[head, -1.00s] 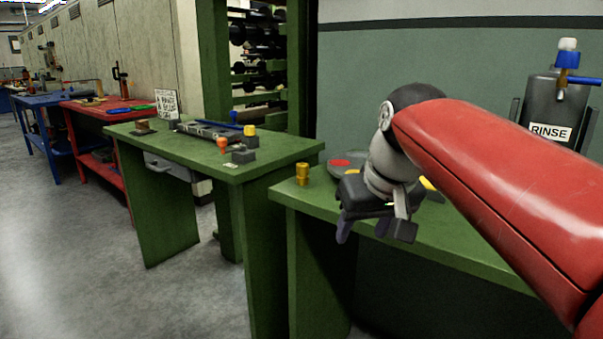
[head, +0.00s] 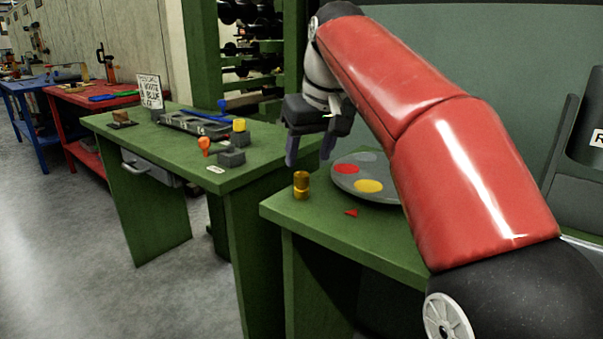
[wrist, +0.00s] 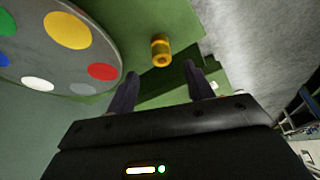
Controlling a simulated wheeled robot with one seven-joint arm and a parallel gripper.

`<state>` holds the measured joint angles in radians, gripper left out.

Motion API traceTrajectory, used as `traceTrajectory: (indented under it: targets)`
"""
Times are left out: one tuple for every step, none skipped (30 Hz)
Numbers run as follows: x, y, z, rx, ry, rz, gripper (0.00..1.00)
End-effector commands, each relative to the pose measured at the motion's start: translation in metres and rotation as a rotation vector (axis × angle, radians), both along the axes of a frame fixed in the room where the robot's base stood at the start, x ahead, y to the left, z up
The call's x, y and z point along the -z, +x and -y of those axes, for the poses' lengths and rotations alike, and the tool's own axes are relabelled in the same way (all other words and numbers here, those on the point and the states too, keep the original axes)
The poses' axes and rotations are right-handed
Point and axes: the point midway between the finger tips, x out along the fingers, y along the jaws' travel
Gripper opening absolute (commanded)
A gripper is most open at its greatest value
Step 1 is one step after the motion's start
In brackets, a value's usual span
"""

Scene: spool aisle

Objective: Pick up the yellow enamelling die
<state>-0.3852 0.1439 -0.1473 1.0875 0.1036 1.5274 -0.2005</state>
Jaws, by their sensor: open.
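A yellow-gold, stepped cylinder (head: 301,185), which looks like the yellow enamelling die, stands upright near the left corner of the near green bench (head: 375,236). It also shows in the wrist view (wrist: 161,50), beyond and between the finger lines. My gripper (head: 309,153) is open and empty, its fingers pointing down above and behind the die in the head view. The two dark fingers (wrist: 161,75) are apart in the wrist view, and neither visibly touches the die.
A grey disc with coloured spots (head: 343,188) lies right of the die, a red triangle mark (head: 351,212) before it. Another green bench (head: 130,141) at left carries an orange-topped tool (head: 205,144), a yellow-topped block (head: 239,125) and a sign (head: 151,90).

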Motion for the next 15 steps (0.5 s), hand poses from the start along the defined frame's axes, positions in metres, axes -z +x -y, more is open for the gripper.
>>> traceTrajectory:
  targets:
    - [0.002,0.001,-0.001,-0.002,0.0,0.0,0.52]
    - [0.005,0.001,-0.002,-0.002,0.0,-0.001,0.52]
    - [0.009,0.003,-0.002,-0.002,-0.001,-0.002,0.52]
    - [0.012,0.004,-0.003,-0.002,0.0,-0.001,0.52]
    - [0.015,0.005,-0.004,-0.002,0.0,-0.001,0.52]
    - [0.02,0.007,-0.004,-0.001,0.0,-0.002,0.52]
    - [0.023,0.008,-0.005,-0.001,0.0,-0.002,0.52]
    - [0.026,0.009,-0.006,-0.001,0.0,-0.002,0.52]
    - [0.03,0.01,-0.007,-0.001,0.0,-0.001,0.52]
    - [0.034,0.011,-0.008,-0.002,-0.001,-0.002,0.52]
    - [0.038,0.012,-0.009,-0.002,-0.001,-0.003,0.52]
    - [0.044,0.015,-0.01,-0.002,-0.001,-0.002,0.52]
    - [0.048,0.016,-0.012,-0.002,-0.001,-0.003,0.52]
    - [0.053,0.017,-0.013,-0.002,-0.002,-0.004,0.52]
    - [0.058,0.019,-0.014,-0.001,0.0,-0.002,0.52]
